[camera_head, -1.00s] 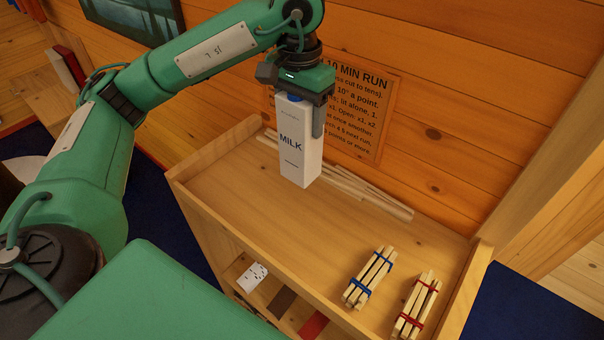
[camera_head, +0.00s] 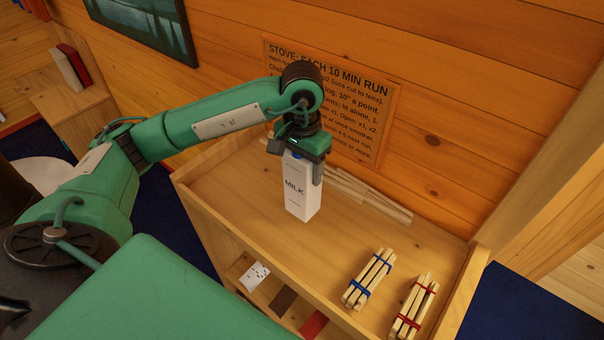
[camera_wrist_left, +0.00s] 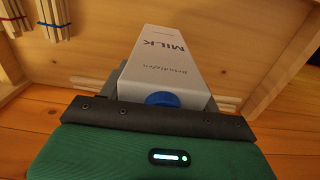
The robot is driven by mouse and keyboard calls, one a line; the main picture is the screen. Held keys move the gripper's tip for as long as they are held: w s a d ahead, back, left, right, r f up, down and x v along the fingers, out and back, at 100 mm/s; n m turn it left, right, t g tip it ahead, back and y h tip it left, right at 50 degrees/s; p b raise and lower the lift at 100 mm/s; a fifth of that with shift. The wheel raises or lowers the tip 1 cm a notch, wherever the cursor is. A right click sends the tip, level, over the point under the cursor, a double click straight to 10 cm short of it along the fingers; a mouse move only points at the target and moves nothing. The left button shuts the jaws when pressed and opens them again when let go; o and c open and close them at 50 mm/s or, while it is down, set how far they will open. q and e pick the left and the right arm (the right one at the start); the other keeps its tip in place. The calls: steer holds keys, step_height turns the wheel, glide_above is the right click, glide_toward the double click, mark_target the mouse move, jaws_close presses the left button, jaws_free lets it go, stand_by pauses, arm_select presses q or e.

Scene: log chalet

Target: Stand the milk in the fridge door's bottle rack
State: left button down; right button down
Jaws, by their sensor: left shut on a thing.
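The milk (camera_head: 301,192) is a tall white carton with a blue cap, upright in the head view over the wooden shelf unit's top. My left gripper (camera_head: 302,167) is above it, shut on its upper part. I cannot tell for sure whether the carton's base touches the wood. In the left wrist view, the milk (camera_wrist_left: 165,62) extends away from the left gripper (camera_wrist_left: 160,112), with its blue cap close to the palm. The fridge and its door rack are not in view. My right gripper is not in view.
The shelf top (camera_head: 255,195) has a raised rim. Loose sticks (camera_head: 365,192) lie along its back. A blue-banded bundle (camera_head: 369,279) and a red-banded bundle (camera_head: 414,305) lie at the right. A printed sign (camera_head: 380,100) hangs on the wall behind.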

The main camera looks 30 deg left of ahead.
mark_target(303, 199)
arm_select(q)
steer(key=shift+f+p, duration=0.7)
steer(key=shift+f, duration=1.2)
steer(key=shift+f+b, duration=0.15)
steer(key=shift+b, duration=0.15)
steer(key=shift+c, duration=1.6)
jaws_free()
